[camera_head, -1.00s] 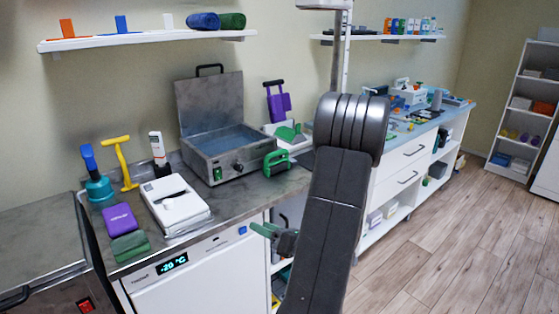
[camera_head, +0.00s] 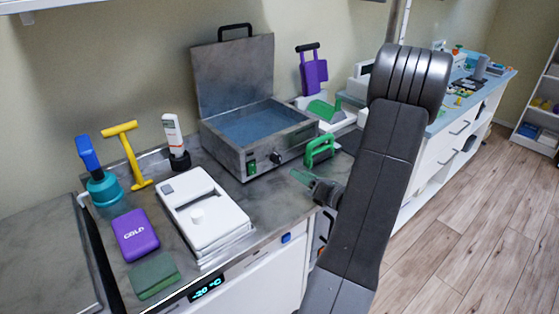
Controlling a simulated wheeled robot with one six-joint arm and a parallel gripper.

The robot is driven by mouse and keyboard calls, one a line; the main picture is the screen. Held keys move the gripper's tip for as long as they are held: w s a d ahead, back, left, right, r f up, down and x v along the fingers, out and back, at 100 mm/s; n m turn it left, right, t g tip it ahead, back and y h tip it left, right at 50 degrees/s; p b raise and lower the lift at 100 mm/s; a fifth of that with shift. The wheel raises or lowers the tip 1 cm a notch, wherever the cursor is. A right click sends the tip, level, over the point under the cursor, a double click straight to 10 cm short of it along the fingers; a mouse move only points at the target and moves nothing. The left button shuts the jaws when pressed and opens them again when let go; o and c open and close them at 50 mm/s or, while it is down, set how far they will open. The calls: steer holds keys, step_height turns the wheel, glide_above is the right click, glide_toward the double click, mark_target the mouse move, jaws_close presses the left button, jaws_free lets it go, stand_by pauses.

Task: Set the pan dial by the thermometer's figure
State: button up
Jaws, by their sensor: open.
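The pan (camera_head: 225,148) is a grey metal box with its lid raised at the back and bluish water inside. Its front has a black dial (camera_head: 275,158) with a light mark, and a lit green switch (camera_head: 250,166) left of it. The white thermometer (camera_head: 173,134) stands upright in a dark base on the counter, left of the pan; its figure is too small to read. My arm hides part of the counter on the right.
A green handle-shaped object (camera_head: 320,150) stands close by the pan's right front corner. A white device (camera_head: 205,222), purple pack (camera_head: 135,234), green pack (camera_head: 154,275), yellow tool (camera_head: 128,158) and teal-based tool (camera_head: 102,188) occupy the left counter. A purple device (camera_head: 312,76) stands behind.

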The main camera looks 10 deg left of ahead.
mark_target(280, 162)
steer(key=x, duration=1)
steer(key=shift+d+p, duration=0.1)
steer(key=shift+p, duration=0.3)
steer(key=c, duration=1)
